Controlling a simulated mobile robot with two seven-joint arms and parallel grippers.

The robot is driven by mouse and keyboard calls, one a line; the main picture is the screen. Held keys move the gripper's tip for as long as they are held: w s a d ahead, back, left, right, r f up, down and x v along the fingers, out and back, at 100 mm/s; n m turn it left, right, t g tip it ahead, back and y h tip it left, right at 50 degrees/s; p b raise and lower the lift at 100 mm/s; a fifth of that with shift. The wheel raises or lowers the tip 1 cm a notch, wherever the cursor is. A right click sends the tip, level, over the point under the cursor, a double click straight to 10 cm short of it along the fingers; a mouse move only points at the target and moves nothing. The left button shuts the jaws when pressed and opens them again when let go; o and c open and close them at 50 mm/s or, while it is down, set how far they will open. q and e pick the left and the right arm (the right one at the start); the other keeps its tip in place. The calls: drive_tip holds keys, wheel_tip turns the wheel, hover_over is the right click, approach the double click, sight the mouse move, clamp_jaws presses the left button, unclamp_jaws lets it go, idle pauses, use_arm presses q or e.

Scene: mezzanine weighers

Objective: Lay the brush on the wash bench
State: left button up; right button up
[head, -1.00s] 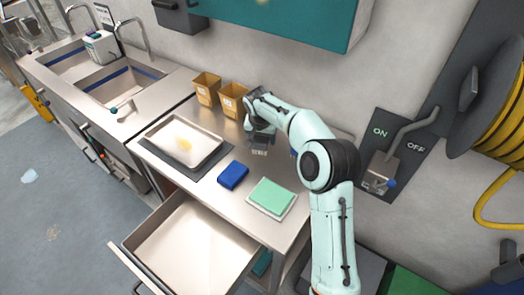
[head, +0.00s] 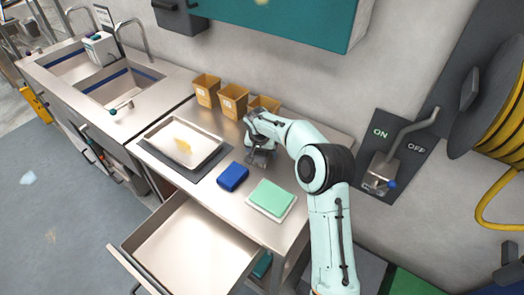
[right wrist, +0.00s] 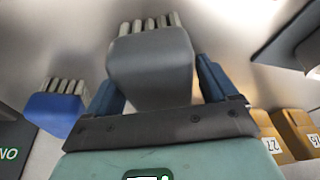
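A grey brush (right wrist: 152,70) with pale bristles sits between the two dark fingers of my right gripper (right wrist: 158,85) in the right wrist view. In the head view my right gripper (head: 262,153) is over the back half of the steel bench, shut on this brush. It looks raised a little, but the gap below is hard to judge. The sink unit (head: 140,104) stands at the left. My left gripper is not in view.
Tan bins (head: 232,100) line the wall. An open drawer (head: 190,245) juts out in front. A teal cabinet (head: 290,20) hangs above.

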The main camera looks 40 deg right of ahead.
drive_tip(key=v, duration=1.1)
drive_tip(key=shift+r, duration=0.35)
drive_tip(key=shift+s+a+r, duration=0.1)
drive_tip(key=shift+a+r, duration=0.05)
drive_tip(key=shift+r, duration=0.2)
